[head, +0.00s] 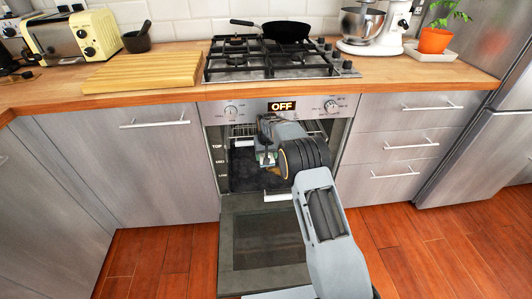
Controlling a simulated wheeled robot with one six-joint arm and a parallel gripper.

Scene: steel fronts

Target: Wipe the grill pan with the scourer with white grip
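My gripper (266,152) reaches into the open oven from the front, its end low in the cavity. A small green and pale patch (264,158) shows at the fingertips and may be part of the scourer; it is too small to tell. Whether the fingers are open or shut is unclear. A dark, flat surface (242,170) lies in the oven under and left of the gripper and looks like the grill pan. A short pale bar (278,197) at its front may be its handle. My arm hides the right part of the oven.
The oven door (262,245) is folded down in front. A wire rack (243,131) sits higher in the oven. Above are the hob (268,62) with a black frying pan (285,31), a wooden board (145,72) and a white mixer (366,27). Open floor lies left and right.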

